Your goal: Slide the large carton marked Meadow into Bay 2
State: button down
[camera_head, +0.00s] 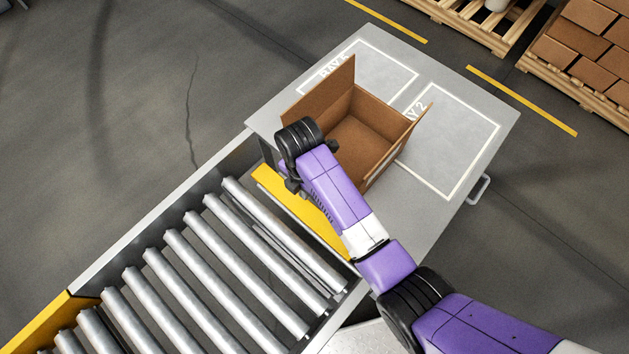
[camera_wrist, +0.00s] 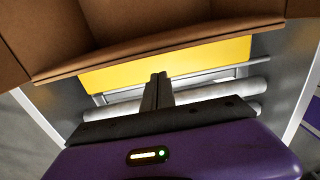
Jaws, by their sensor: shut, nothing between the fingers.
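A large open brown carton (camera_head: 362,134) stands upright on the grey table with its flaps spread. It sits between the two painted bays, at the left edge of Bay 2 (camera_head: 455,142), and its right flap overlaps the "2" marking. No Meadow mark shows on the visible faces. My gripper (camera_wrist: 157,88) is shut and empty, at the carton's near left side by the roller end. The carton's edge (camera_wrist: 160,48) runs across the top of the wrist view, just beyond the fingers; I cannot tell if they touch it. My arm hides part of the carton's near side.
A second bay outline (camera_head: 385,75) lies at the back left, its label partly hidden. A roller conveyor (camera_head: 200,270) with a yellow end plate (camera_head: 300,210) meets the table's near side. Bay 2's interior is clear. Pallets with boxes (camera_head: 590,45) stand on the floor behind.

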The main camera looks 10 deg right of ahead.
jog(key=shift+f, duration=0.95)
jog(key=shift+w+d+p, duration=0.4)
jog(key=shift+w+d, duration=0.3)
jog(key=shift+d, duration=0.3)
jog(key=shift+w+d+f, duration=0.1)
jog(key=shift+w+d, duration=0.3)
jog(key=shift+d, duration=0.25)
jog(key=b, duration=1)
send_over(372, 133)
jog(key=shift+s+a+f, duration=0.2)
jog(key=shift+s+a, duration=0.1)
jog(key=shift+a, duration=0.05)
jog(key=shift+w+d+r, duration=0.25)
jog(key=shift+d, duration=0.15)
